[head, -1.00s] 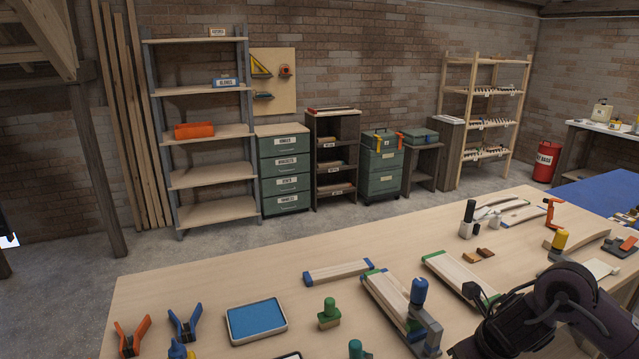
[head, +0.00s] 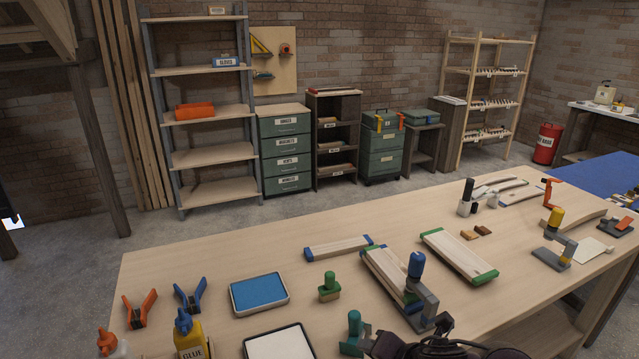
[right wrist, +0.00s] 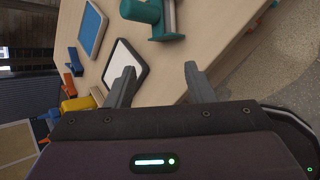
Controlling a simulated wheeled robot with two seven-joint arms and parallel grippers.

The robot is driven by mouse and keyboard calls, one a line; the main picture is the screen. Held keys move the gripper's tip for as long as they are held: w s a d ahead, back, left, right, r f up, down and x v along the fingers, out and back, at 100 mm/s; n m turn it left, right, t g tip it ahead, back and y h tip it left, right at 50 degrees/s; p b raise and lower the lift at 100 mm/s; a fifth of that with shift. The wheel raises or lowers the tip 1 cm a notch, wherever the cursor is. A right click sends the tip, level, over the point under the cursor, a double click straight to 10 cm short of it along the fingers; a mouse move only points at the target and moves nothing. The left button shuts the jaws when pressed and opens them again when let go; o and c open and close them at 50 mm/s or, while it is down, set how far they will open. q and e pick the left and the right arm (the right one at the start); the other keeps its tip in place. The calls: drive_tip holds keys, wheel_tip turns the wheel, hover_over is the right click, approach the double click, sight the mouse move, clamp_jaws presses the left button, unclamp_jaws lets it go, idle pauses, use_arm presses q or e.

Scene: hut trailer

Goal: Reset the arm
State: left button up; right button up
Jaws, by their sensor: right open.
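My right arm (head: 435,345) is cut off at the bottom edge of the head view, low in front of the workbench (head: 215,255). My right gripper (right wrist: 159,72) shows in the right wrist view with its two grey fingers spread apart and nothing between them. It is at the bench's front edge. Beyond the fingers are a white-topped tray (right wrist: 125,65), a teal clamp (right wrist: 145,12) and a blue-topped tray (right wrist: 92,28). My left gripper is in neither current view.
The bench holds a glue bottle (head: 192,338), orange spring clamp (head: 140,308), green-knobbed block (head: 329,287), blue-topped clamp (head: 416,285) and green-ended boards (head: 458,256). Shelves (head: 212,157) and drawers (head: 286,150) stand along the back wall. Floor beyond the bench is clear.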

drive_tip(key=s+d+f+m+g+h, duration=0.2)
drive_tip(key=s+d+f+m, duration=0.15)
drive_tip(key=s+m, duration=0.8)
drive_tip(key=s+d+f+m+g+h, duration=0.25)
drive_tip(key=s+d+m, duration=0.3)
drive_tip(key=m, duration=1.15)
drive_tip(key=s+f+g, duration=0.1)
drive_tip(key=s+f, duration=0.1)
drive_tip(key=f, duration=1.4)
drive_tip(key=s+f, duration=0.2)
drive_tip(key=f, duration=1.3)
drive_tip(key=s+d+f+n+g+b, duration=0.1)
drive_tip(key=s+d+f, duration=0.2)
drive_tip(key=s+f, duration=1.4)
drive_tip(key=shift+s, duration=0.65)
drive_tip(key=shift+f+g+y, duration=0.1)
drive_tip(key=shift+g+y, duration=0.15)
